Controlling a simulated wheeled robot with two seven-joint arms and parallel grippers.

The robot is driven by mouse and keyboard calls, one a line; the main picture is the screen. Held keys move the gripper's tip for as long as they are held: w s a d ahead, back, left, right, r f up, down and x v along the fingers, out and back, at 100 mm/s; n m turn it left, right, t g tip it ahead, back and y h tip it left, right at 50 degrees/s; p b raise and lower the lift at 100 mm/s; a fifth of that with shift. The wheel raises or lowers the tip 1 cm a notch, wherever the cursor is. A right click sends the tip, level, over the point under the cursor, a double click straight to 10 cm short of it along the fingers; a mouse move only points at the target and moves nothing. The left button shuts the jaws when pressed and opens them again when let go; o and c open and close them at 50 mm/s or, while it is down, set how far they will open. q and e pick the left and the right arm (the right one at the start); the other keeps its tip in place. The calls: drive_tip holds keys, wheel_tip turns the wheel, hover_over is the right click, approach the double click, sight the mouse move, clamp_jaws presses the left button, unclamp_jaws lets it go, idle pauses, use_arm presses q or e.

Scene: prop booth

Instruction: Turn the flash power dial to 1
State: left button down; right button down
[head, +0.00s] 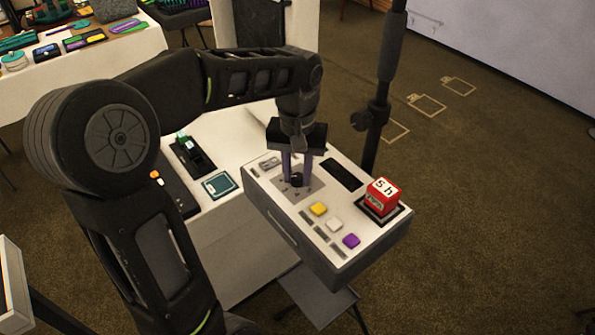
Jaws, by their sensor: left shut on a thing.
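The flash power dial (296,180) is a small black knob on a grey square plate on top of a pale control box (375,242). Tick marks surround it, but the numbers are too small to read, so I cannot tell its setting. My left gripper (297,172) points down from above with its two purple fingers shut on the dial, one on each side. Its fingers and palm hide part of the plate. My right gripper is not in the head view.
The box also carries yellow (318,209), white (334,224) and purple (351,241) buttons, a dark display (342,174) and a red block (382,196). A black stand pole (383,90) rises close behind the box. A white table (222,238) stands left.

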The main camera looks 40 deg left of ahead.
sight(297, 176)
use_arm(q)
drive_tip(key=m, duration=1.2)
drive_tip(key=shift+w+a+p, duration=0.1)
drive_tip(key=shift+p, duration=0.2)
drive_tip(key=c, duration=1.1)
unclamp_jaws()
drive_tip(key=shift+r, duration=3.9)
